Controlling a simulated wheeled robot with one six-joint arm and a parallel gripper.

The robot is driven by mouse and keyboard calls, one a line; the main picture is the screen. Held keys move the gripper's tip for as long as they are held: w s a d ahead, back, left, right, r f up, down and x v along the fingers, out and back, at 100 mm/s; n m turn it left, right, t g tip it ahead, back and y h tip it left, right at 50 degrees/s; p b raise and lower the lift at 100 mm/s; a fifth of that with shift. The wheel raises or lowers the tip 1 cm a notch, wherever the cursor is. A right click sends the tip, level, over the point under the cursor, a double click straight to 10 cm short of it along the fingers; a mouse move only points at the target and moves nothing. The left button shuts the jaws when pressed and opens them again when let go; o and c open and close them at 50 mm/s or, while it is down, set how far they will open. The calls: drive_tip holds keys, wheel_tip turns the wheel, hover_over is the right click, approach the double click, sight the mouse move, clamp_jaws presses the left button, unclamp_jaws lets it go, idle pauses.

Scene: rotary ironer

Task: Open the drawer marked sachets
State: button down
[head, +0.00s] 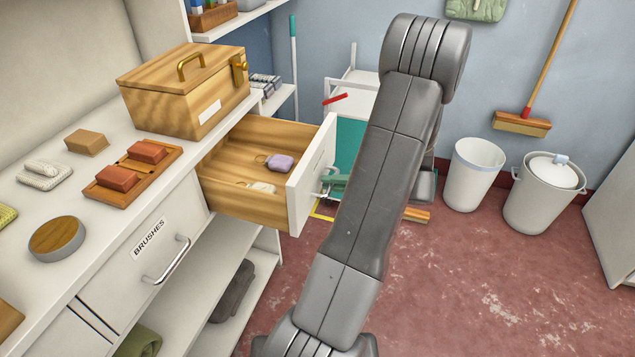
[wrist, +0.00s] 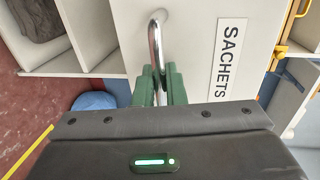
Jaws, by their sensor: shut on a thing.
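The sachets drawer (head: 230,178) stands pulled out from the counter in the head view, its wooden inside showing. A purple sachet (head: 279,164) and a pale sachet (head: 261,187) lie in it. The wrist view shows its white front with the label SACHETS (wrist: 225,68) and a metal bar handle (wrist: 154,45). My gripper (wrist: 161,80) has its green fingers shut on the handle. In the head view my gripper (head: 333,184) is partly hidden behind my arm at the drawer front.
A closed drawer marked BRUSHES (head: 150,238) is nearer on the left. A wooden box (head: 185,95) and red blocks on a wooden tray (head: 140,183) stand on the counter. A white bin (head: 474,178) and a lidded bucket (head: 545,195) stand on the red floor, which is clear in front.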

drive_tip(key=shift+s+d, duration=0.15)
drive_tip(key=shift+d, duration=0.25)
drive_tip(key=c, duration=1.6)
unclamp_jaws()
drive_tip(key=v, duration=1.3)
drive_tip(key=shift+s+d+r+p, duration=0.1)
drive_tip(key=shift+d+p, duration=0.25)
drive_tip(key=shift+p, duration=0.05)
drive_tip(key=x, duration=1.4)
drive_tip(key=shift+a+b, duration=0.15)
drive_tip(key=shift+b, duration=0.2)
